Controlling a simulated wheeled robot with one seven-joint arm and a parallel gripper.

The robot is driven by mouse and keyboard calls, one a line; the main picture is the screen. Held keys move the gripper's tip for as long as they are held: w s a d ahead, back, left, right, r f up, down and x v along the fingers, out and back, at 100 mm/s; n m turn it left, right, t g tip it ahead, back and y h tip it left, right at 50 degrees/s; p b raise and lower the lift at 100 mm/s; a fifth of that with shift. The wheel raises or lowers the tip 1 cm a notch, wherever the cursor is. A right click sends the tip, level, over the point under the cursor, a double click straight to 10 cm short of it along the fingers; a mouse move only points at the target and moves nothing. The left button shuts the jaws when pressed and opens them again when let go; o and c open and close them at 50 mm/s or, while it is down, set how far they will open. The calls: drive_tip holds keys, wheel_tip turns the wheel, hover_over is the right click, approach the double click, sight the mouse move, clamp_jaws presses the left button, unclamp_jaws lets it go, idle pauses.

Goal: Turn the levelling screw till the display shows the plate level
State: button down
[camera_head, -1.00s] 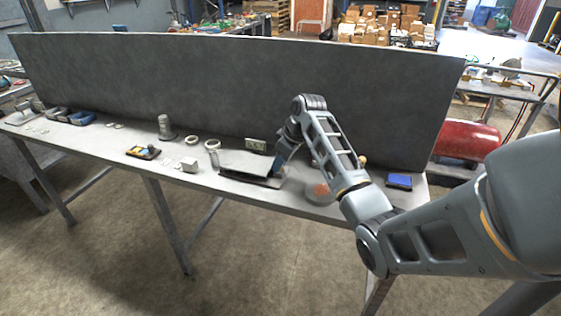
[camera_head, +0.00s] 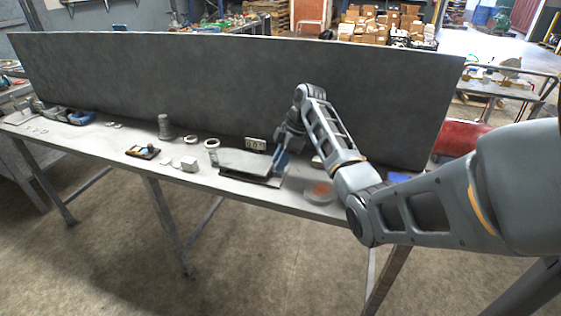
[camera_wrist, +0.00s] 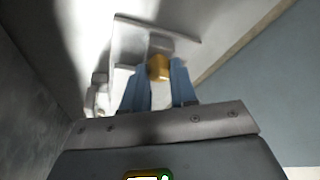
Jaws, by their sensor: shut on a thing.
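The grey plate (camera_head: 244,162) lies on a dark base near the front edge of the bench and looks nearly flat. The small display (camera_head: 255,144) stands just behind it; its figures are too small to read surely. My gripper (camera_head: 280,161) reaches down at the plate's right end. In the wrist view, the blue fingers of my gripper (camera_wrist: 158,88) are shut on a brass-coloured screw head (camera_wrist: 158,67). The screw is hidden behind the fingers in the head view.
The bench (camera_head: 90,150) has a tall dark panel (camera_head: 230,85) along its back. Left of the plate are pale rings (camera_head: 211,144), a light block (camera_head: 189,164) and a grey stepped part (camera_head: 166,128). A round dish (camera_head: 318,191) lies right, beneath my arm.

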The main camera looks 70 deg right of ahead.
drive_tip(key=shift+n, duration=0.3)
drive_tip(key=c, duration=0.9)
unclamp_jaws()
drive_tip(key=v, duration=0.7)
drive_tip(key=shift+s+d+r, duration=0.1)
drive_tip(key=shift+d+r, duration=0.05)
drive_tip(key=shift+r, duration=0.2)
